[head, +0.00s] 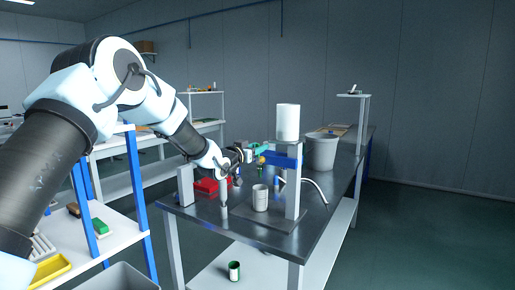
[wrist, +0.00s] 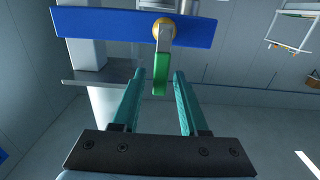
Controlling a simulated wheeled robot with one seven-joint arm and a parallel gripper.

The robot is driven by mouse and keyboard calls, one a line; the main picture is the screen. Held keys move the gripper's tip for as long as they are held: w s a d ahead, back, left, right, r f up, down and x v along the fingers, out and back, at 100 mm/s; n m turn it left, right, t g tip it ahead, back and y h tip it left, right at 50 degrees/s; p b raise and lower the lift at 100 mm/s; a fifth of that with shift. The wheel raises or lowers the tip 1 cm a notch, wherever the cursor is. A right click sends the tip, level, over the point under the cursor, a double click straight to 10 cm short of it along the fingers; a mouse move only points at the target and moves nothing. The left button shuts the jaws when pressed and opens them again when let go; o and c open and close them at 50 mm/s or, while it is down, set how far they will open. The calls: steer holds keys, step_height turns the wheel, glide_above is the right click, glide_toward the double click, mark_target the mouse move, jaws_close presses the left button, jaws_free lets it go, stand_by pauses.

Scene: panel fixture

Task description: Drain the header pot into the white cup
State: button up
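The white header pot (head: 288,122) stands on top of a grey post fixture (head: 293,190). A blue bar (head: 286,162) crosses the post and shows large in the wrist view (wrist: 100,27). A brass valve (wrist: 164,30) sits on the bar, with a metal lever ending in a green grip (wrist: 160,77). The white cup (head: 260,198) stands upright on the bench below the bar. My gripper (head: 256,150) is open in front of the valve. In the wrist view its teal fingers (wrist: 158,76) lie either side of the green grip's end, with gaps. The cup's inside is unclear.
A grey bucket (head: 321,152) stands behind the fixture on the dark bench (head: 230,222). A curved pale tube (head: 317,190) is right of the post. A red tray (head: 207,186) lies to the left. A green-and-white can (head: 234,271) stands on the lower shelf.

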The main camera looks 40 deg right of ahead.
mark_target(275, 162)
jaws_close()
steer(key=shift+s+f+b, duration=0.1)
steer(key=shift+b, duration=0.25)
steer(key=s+f+m+b, duration=0.1)
steer(key=m+b, duration=0.3)
steer(key=b, duration=0.4)
steer(key=s+f+m+b, duration=0.1)
steer(key=s+m+b, duration=0.1)
steer(key=m+b, duration=0.3)
steer(key=s+d+f+m+b, duration=0.1)
steer(key=m+b, duration=0.4)
steer(key=b, duration=0.5)
steer(key=shift+s+d+f+b, duration=0.1)
steer(key=shift+s+f+b, duration=0.3)
steer(key=shift+f, duration=0.2)
steer(key=m+b, duration=0.2)
steer(key=f+m+b, duration=0.1)
steer(key=b, duration=0.1)
steer(key=shift+s+f+m, duration=0.1)
steer(key=shift+m, duration=0.3)
steer(key=shift+b, duration=0.35)
steer(key=shift+o, duration=0.8)
jaws_free()
